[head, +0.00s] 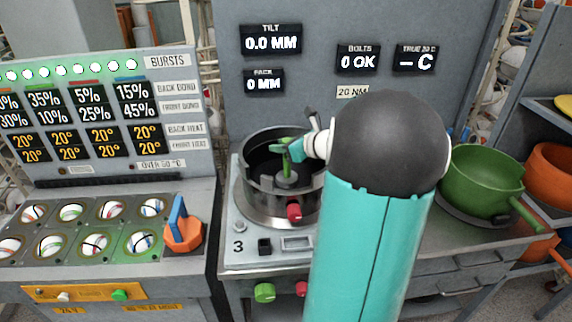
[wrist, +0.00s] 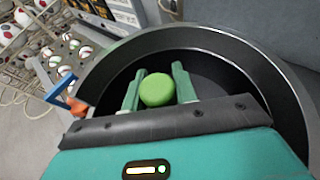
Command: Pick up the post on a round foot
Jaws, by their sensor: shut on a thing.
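The post (head: 287,174) stands upright inside a dark round metal pot (head: 252,186), its grey round foot low in the pot. Its green round top (wrist: 157,90) shows in the wrist view. My gripper (head: 288,147) reaches into the pot from the right and is shut on the top of the post. In the wrist view, my gripper (wrist: 158,86) has one green finger on each side of the green top. I cannot tell whether the foot touches the pot's floor. My arm hides the right side of the pot.
A grey panel with displays (head: 300,100) rises behind. A green pan (head: 483,180) sits to the right.

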